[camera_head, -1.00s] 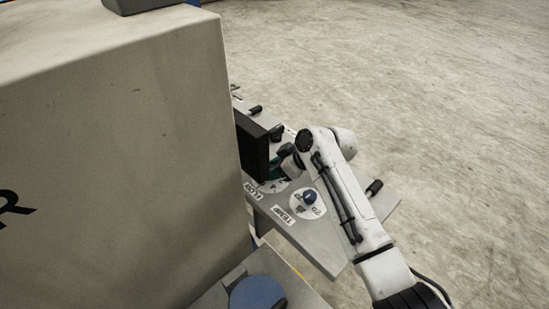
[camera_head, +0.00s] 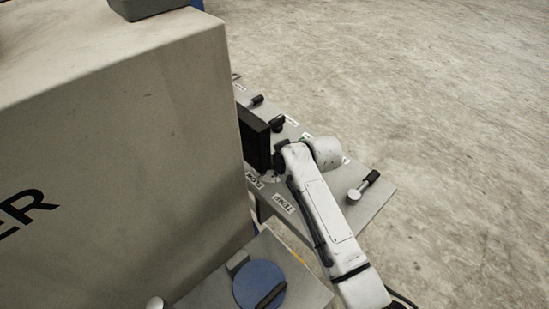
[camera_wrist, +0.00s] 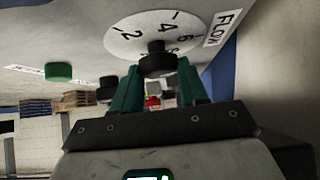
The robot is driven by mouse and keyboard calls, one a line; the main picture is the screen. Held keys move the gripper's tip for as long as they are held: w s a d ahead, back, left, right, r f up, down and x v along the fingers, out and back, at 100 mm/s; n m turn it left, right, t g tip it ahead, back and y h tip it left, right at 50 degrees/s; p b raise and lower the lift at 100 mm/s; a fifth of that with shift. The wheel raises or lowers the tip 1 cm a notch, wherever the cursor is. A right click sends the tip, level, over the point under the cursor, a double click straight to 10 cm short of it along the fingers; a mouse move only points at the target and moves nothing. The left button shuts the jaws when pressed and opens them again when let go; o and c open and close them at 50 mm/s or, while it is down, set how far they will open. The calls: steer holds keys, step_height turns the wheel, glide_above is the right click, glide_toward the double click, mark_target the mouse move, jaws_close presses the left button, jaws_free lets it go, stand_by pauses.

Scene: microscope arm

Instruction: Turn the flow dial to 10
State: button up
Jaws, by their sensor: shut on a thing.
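The flow dial shows in the wrist view as a white numbered disc (camera_wrist: 125,35) with a black knob (camera_wrist: 157,62) at its lower edge. The numbers 2, 4 and 6 can be read, and the knob partly covers the others. The FLOW label (camera_wrist: 223,28) is to the right of the disc. My gripper (camera_wrist: 158,76) has its green fingers on both sides of the knob, shut on it. I cannot tell the exact reading. In the head view a sliver of the dial (camera_head: 270,178) shows beside the FLOW label (camera_head: 255,180); my arm hides the gripper.
A black upright panel (camera_head: 254,138) stands close behind the dial. The TEMP label (camera_head: 284,203) is nearer, its dial hidden by my arm. A lever with a black handle (camera_head: 363,187) is at the right of the panel top. A big grey cabinet (camera_head: 110,130) fills the left.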

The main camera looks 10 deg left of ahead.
steer(key=shift+r, duration=0.1)
steer(key=o, duration=1.1)
steer(key=v, duration=1)
steer(key=shift+s+d+r+b, duration=0.15)
steer(key=shift+d+r+b, duration=0.1)
steer(key=shift+b, duration=0.15)
